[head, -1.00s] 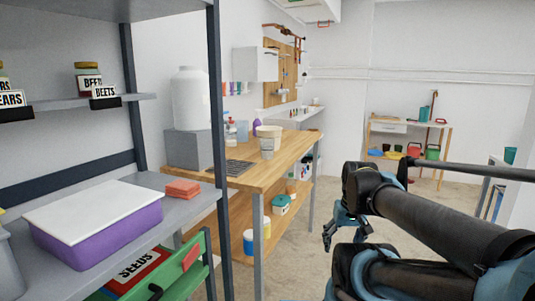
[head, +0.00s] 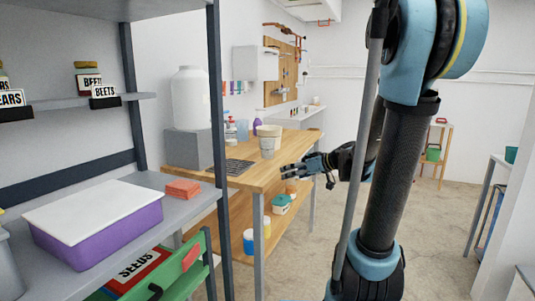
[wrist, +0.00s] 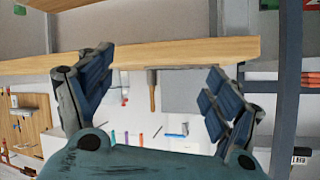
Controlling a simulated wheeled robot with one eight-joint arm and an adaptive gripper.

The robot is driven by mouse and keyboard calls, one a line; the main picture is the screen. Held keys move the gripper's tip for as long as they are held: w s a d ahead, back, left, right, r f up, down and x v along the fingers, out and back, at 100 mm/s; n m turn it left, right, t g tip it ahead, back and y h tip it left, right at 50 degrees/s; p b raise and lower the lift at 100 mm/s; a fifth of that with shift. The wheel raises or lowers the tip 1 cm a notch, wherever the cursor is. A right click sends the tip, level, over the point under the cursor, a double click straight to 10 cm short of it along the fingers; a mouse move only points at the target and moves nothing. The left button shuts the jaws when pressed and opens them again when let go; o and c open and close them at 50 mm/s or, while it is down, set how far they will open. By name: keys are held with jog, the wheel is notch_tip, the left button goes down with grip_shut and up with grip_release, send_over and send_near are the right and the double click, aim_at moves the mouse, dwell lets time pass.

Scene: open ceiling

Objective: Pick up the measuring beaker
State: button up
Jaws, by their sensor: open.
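Two vessels on the wooden workbench (head: 285,152) could be the measuring beaker, and I cannot tell which: a bluish, see-through cup (head: 242,130) toward the back, and a pale, wide-rimmed cup (head: 268,146) nearer the right edge. My gripper (head: 284,170) is at the bench's front right edge, at about top height, pointing left. It is apart from both cups, below and right of the pale one. No beaker can be made out there.
A metal shelf (head: 178,180) with a purple bin (head: 100,228) and dark posts stands at the near left. The bench's wooden edge (wrist: 160,52) crosses the wrist view. Open floor lies right.

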jog(key=w+d+r+n+t+y, duration=0.1)
jog(key=w+r+t+y, duration=0.1)
jog(key=w, duration=0.5)
jog(key=w+d+r+n+t+y, duration=0.1)
jog(key=w+r+t, duration=0.15)
jog(key=w, duration=0.35)
send_near(273, 146)
jog(key=x, duration=0.6)
jog(key=shift+w+a+r, duration=0.15)
jog(key=shift+a+r, duration=0.05)
jog(key=shift+a, duration=0.15)
jog(key=shift+x, duration=2.7)
jog(key=shift+d+f, duration=0.1)
jog(key=shift+d, duration=0.05)
jog(key=c, duration=1)
